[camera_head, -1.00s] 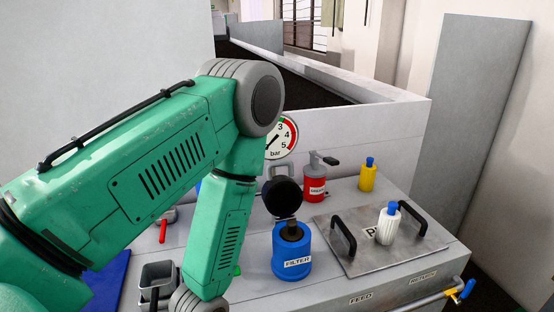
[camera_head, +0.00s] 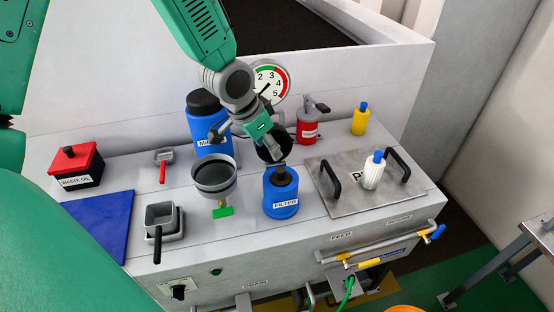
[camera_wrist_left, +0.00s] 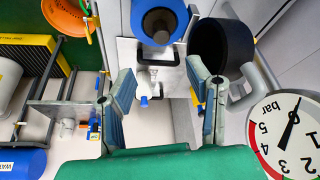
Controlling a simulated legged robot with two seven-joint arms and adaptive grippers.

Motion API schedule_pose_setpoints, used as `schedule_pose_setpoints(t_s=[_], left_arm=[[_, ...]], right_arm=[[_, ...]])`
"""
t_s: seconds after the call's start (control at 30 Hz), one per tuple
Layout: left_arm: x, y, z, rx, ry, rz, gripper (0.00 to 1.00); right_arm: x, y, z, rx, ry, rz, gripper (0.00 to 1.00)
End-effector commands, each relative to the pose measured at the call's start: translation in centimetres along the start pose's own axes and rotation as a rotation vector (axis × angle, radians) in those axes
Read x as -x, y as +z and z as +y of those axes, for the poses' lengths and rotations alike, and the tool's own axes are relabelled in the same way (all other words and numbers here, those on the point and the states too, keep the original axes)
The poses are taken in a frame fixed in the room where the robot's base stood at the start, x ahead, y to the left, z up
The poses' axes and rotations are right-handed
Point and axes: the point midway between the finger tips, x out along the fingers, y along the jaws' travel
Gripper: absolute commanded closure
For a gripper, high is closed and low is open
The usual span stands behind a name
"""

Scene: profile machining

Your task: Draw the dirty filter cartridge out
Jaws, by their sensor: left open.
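The blue filter housing (camera_head: 281,200), labelled FILTER, stands upright on the bench. A dark cartridge (camera_head: 282,174) shows in its open top. In the left wrist view the housing (camera_wrist_left: 137,20) and the dark cartridge end (camera_wrist_left: 159,24) are at the top edge. My left gripper (camera_head: 246,145) is open and empty, above and behind the housing, not touching it. In the left wrist view its fingers (camera_wrist_left: 165,90) are spread wide. A black cup-shaped part (camera_wrist_left: 222,48) sits beside the fingers there. My right gripper is not seen.
A white cartridge with a blue top (camera_head: 373,172) stands on a metal plate (camera_head: 345,200) with black handles. A pressure gauge (camera_head: 271,80) is close to my gripper. A funnel (camera_head: 214,175), a blue container (camera_head: 205,125) and a red can (camera_head: 308,128) stand nearby.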

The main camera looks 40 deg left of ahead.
Motion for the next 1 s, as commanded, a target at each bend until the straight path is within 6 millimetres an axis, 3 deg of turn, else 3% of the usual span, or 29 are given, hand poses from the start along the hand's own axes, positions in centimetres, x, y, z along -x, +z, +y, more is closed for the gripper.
schedule_pose_setpoints(t_s=[0.3,0.5,0.7,1.0], left_arm=[[-6.4,0.3,-0.1,0.002,0.003,-0.004,0.55],[-9.7,0.2,0.0,0.001,0.002,-0.001,0.55],[-11.4,0.1,0.1,0.003,0.001,0.001,0.55],[-11.8,0.2,0.0,0.003,0.002,0.002,0.55]], right_arm=[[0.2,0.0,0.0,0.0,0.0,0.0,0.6],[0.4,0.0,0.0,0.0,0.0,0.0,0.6],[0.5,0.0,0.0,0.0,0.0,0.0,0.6],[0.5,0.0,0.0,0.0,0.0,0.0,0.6]])
